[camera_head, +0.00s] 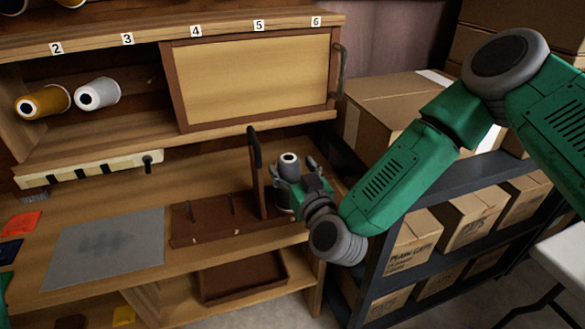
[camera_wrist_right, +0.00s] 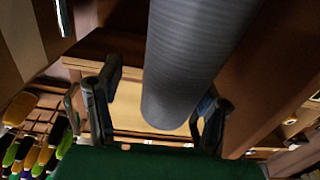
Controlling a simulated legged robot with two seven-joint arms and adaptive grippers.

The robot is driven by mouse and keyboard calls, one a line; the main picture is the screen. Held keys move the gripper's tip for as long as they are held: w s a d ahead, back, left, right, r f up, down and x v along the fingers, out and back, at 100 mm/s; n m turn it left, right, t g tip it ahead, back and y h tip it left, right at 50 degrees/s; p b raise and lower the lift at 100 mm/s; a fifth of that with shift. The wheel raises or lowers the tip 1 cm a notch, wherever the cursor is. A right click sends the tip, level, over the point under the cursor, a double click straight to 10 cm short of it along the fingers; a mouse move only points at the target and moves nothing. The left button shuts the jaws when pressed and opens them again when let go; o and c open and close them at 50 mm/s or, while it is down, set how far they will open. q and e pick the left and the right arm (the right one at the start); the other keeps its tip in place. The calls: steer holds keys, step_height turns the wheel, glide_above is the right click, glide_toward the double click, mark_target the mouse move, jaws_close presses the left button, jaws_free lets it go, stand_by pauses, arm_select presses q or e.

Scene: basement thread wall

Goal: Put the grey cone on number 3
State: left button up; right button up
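The grey cone (camera_head: 289,167) stands at the right end of a brown peg board (camera_head: 215,238), beside a dark upright piece. It also shows as a large ribbed grey shape (camera_wrist_right: 190,60) in the right wrist view. My right gripper (camera_head: 292,168) is at the cone, with its fingers on either side. In the right wrist view the fingers (camera_wrist_right: 160,108) look apart, with a gap on the left; contact on the right cannot be told. The number 3 label (camera_head: 127,39) is on the upper shelf edge. My left gripper is not in view.
An orange cone (camera_head: 48,101) and a whitish cone (camera_head: 103,92) lie on the upper shelf below labels 2 and 3. A yellow panel (camera_head: 255,80) closes the shelf's right part. A grey mat (camera_head: 105,250) lies left. Boxes (camera_head: 465,220) fill a dark rack at right.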

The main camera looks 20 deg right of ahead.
steer(key=shift+s+a+r, duration=0.1)
steer(key=shift+s+a, duration=0.05)
steer(key=shift+s, duration=0.1)
steer(key=s, duration=1.2)
steer(key=s+f+n+g+y, duration=0.1)
steer(key=s+f+g, duration=0.3)
steer(key=f, duration=0.3)
steer(key=s+f+n+g+y, duration=0.1)
steer(key=s+f+g, duration=0.25)
steer(key=f, duration=0.45)
steer(key=s+d+f+m+g+h, duration=0.1)
steer(key=s+d+f+g, duration=0.3)
steer(key=s, duration=0.4)
steer(key=s+d+f+m+g+h, duration=0.1)
steer(key=s+d+f+g+h, duration=0.1)
steer(key=s+d+f+g, duration=0.3)
steer(key=s+d, duration=0.2)
steer(key=s, duration=0.1)
steer(key=shift+s+d+g+p, duration=0.25)
steer(key=shift+s+g+p, duration=0.05)
steer(key=shift+s+g, duration=0.05)
